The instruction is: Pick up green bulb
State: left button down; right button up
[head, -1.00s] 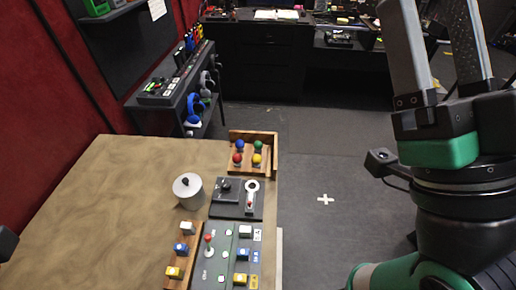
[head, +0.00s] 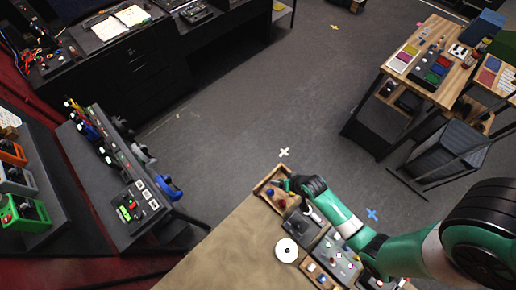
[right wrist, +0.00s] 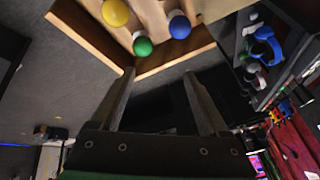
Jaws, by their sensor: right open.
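The green bulb (right wrist: 142,46) sits in the wooden tray (right wrist: 180,61), near its edge, in the right wrist view. A yellow bulb (right wrist: 115,12) and a blue bulb (right wrist: 179,26) are on either side of it. My right gripper (right wrist: 158,76) is open, with nothing between its fingers. Its fingertips point toward the tray edge, close to the green bulb and apart from it. In the head view my right gripper (head: 285,185) is over the tray (head: 260,184), and I cannot make out the green bulb there. My left gripper is not in view.
A white-topped round pot (head: 287,250) stands on the brown table (head: 225,250). A dark panel (head: 303,222) and a button board (head: 337,258) lie beside my right arm.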

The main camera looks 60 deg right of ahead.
pick_arm(q)
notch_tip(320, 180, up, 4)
jog(key=p, duration=0.2)
pick_arm(e)
jog(key=shift+m+g, duration=0.3)
jog(key=s, duration=0.1)
jog(key=s+r+b, duration=0.1)
jog(key=s, duration=0.1)
jog(key=s+d, duration=0.1)
jog(key=shift+s+r, duration=0.2)
jog(key=shift+r, duration=0.1)
jog(key=b+x, duration=0.5)
jog(key=shift+w+f, duration=0.25)
jog(key=shift+f, duration=0.1)
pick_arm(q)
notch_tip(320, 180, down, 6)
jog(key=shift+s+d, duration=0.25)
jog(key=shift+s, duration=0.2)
pick_arm(e)
jog(key=shift+w, duration=0.1)
jog(key=b+x, duration=0.3)
jog(key=x, duration=0.2)
jog(key=shift+w+a+r, duration=0.1)
jog(key=shift+w+a, duration=0.05)
jog(key=shift+a, duration=0.05)
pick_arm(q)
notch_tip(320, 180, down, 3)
pick_arm(e)
grip_shut()
